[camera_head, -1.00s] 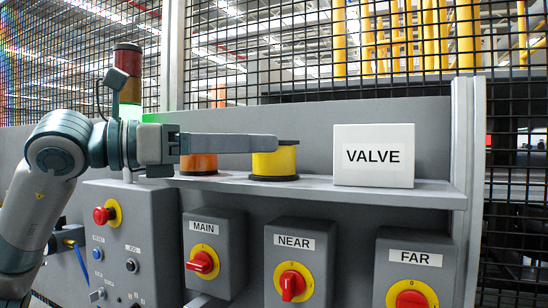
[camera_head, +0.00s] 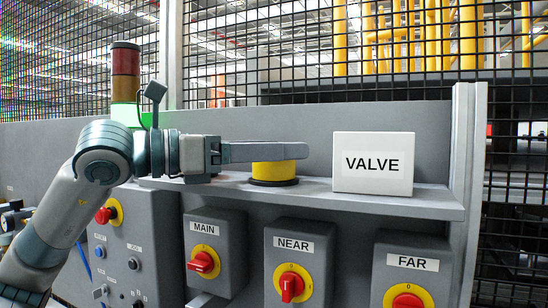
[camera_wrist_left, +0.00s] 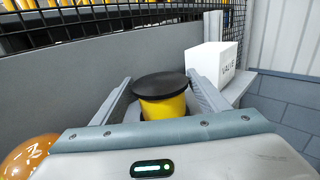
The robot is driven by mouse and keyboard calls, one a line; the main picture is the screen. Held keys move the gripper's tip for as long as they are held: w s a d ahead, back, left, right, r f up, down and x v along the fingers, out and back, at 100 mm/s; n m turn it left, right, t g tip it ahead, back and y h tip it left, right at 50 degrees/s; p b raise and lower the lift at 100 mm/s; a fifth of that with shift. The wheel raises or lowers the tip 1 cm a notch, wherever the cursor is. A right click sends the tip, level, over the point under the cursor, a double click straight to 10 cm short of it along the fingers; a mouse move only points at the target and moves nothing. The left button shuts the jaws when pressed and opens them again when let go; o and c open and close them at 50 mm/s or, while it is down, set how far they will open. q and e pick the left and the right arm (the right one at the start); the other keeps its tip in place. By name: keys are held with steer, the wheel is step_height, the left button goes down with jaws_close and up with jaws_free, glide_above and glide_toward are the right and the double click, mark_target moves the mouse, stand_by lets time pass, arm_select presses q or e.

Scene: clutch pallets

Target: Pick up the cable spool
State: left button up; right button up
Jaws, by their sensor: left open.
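The cable spool (camera_head: 273,172) is a yellow drum with black flanges, standing upright on the grey shelf. In the head view the fingers of my left gripper (camera_head: 290,151) hide its top. In the left wrist view the spool (camera_wrist_left: 163,98) shows its black top flange between the two open fingers of my left gripper (camera_wrist_left: 165,88). The fingers lie on either side of the spool, with a gap visible at least on the left. My right gripper is in no view.
A white box marked VALVE (camera_head: 373,163) stands right of the spool on the shelf (camera_head: 420,200). An orange rounded thing (camera_wrist_left: 28,157) shows at the lower left of the wrist view. Switch boxes (camera_head: 291,262) hang below the shelf. A grey back panel and mesh fence stand behind.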

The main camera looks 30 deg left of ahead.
arm_select(q)
steer(key=shift+w, duration=0.1)
stand_by(0.4)
steer(key=c, duration=1)
steer(key=shift+r, duration=0.2)
